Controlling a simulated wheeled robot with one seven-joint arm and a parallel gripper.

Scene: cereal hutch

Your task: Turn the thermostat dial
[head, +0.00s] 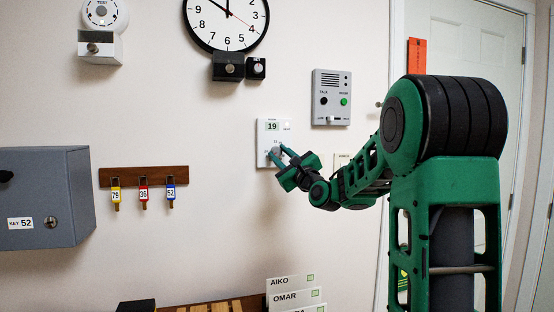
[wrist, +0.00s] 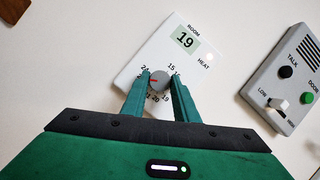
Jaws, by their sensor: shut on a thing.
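The thermostat (head: 273,133) is a white wall plate with a small display reading 19 under the word ROOM, and it also shows in the wrist view (wrist: 150,58). Its round grey dial (wrist: 160,79) has a red mark and a ring of numbers around it, partly hidden by my fingers. My gripper (wrist: 160,84) is shut on the dial, one green finger on each side of it. In the head view my gripper (head: 278,155) reaches the lower part of the plate from the right and hides most of the dial.
A grey intercom (head: 331,98) with TALK and DOOR buttons is on the wall to the right of the thermostat. A key rack (head: 143,177) and a grey box (head: 45,198) are at left. A clock (head: 227,20) hangs above. Name cards (head: 294,298) stand below.

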